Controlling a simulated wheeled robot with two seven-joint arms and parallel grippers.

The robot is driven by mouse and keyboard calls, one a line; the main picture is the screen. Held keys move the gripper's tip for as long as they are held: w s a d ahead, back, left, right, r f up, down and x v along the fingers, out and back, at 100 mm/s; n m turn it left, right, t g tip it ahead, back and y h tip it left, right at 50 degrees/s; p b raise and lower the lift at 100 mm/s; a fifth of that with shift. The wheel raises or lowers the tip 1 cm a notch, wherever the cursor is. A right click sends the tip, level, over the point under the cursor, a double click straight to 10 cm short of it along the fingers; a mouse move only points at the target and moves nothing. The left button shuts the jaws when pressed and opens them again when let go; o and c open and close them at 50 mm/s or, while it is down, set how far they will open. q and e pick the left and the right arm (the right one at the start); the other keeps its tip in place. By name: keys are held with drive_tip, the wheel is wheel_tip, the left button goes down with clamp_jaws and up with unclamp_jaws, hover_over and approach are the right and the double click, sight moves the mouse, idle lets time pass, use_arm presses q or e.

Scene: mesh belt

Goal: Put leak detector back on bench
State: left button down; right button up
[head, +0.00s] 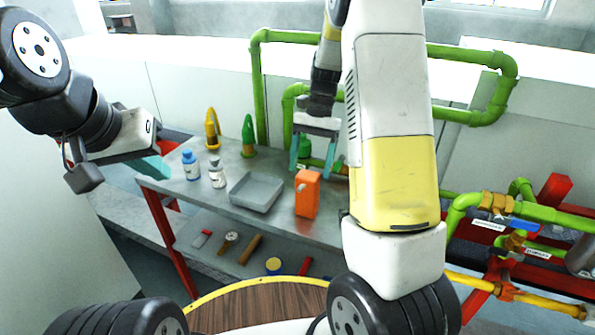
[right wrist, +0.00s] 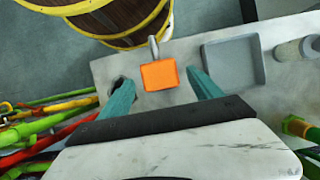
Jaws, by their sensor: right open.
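The leak detector, an orange box (head: 307,194), stands upright on the grey bench top (head: 213,195), near its front edge and right of a grey tray. In the right wrist view the leak detector (right wrist: 160,75) shows its orange face and a short grey stem, lying between and beyond the fingertips. My right gripper (head: 315,164) is open and empty, behind and above the detector in the head view. Its two teal fingers also show in the right wrist view (right wrist: 160,92), apart with a gap around the detector. My left gripper (head: 155,167) is at the left, mostly hidden behind its wrist; only teal shows.
The grey tray (head: 257,191), two small bottles (head: 217,173), and yellow and green cone-shaped items (head: 248,136) stand on the bench. Several tools lie on the lower shelf (head: 215,255). Green pipes (head: 480,113) run behind and right. A round wooden surface (head: 265,305) is in front.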

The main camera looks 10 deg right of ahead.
drive_tip(key=s+r+n+t, duration=0.3)
drive_tip(key=s+r+t, duration=0.35)
drive_tip(key=r, duration=0.65)
drive_tip(key=s+a+r+n+t, duration=0.1)
drive_tip(key=s+r+n+t, duration=0.1)
drive_tip(key=s, duration=1)
drive_tip(key=shift+a+r+n+t, duration=0.25)
drive_tip(key=shift+n+t, duration=0.5)
drive_tip(key=shift+n, duration=0.45)
